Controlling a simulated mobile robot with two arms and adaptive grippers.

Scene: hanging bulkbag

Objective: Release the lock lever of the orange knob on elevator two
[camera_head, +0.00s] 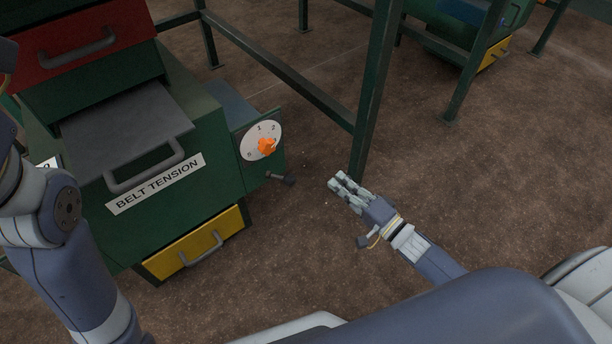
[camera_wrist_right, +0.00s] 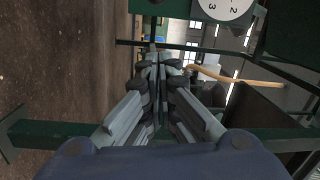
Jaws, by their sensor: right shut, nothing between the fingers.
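The orange knob (camera_head: 267,147) sits on a round white dial (camera_head: 250,140) marked with numbers, on the side box of a green machine. A small dark lever (camera_head: 281,178), which looks like the lock lever, sticks out below the dial. My right gripper (camera_head: 338,184) is to the right of the lever, apart from it, with its fingers shut and empty. In the right wrist view the shut fingers (camera_wrist_right: 156,62) point up the picture, and part of the white dial (camera_wrist_right: 226,8) shows at the top. My left arm is at the left edge; its gripper is out of view.
A green post (camera_head: 375,90) and rail stand just behind my right gripper. The green machine has a grey tray with a handle (camera_head: 146,168), a BELT TENSION label (camera_head: 155,184) and a yellow drawer (camera_head: 195,242). Brown floor (camera_head: 520,150) is open at the right.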

